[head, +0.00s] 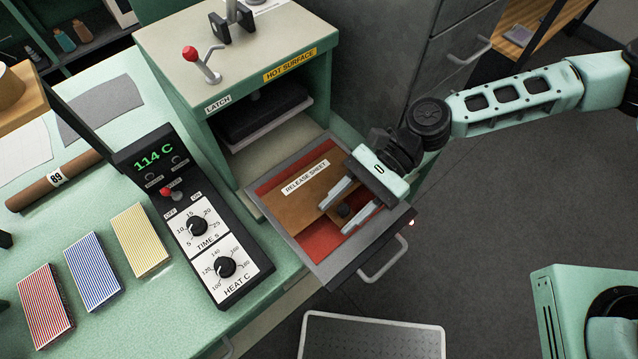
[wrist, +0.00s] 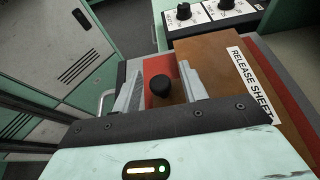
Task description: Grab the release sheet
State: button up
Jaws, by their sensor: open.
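The release sheet (head: 297,197) is a flat brown sheet with a white "RELEASE SHEET" label, lying on a red pad (head: 304,247) in the pulled-out drawer (head: 319,279). It also shows in the wrist view (wrist: 206,58). A small black knob (head: 343,210) is near the sheet's end; in the wrist view the knob (wrist: 160,86) stands between my fingers. My gripper (head: 321,220) is open above the drawer, with one finger on each side of the knob and apart from it. In the wrist view my gripper (wrist: 158,80) covers the near part of the drawer.
The green press (head: 224,129) stands behind the drawer, marked "HOT SURFACE". A black control box (head: 195,225) reading 114 C stands left of the drawer. Colored striped stacks (head: 92,270) lie on the green bench. A drawer handle (head: 384,262) sticks out at the front.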

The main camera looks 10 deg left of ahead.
grip_shut()
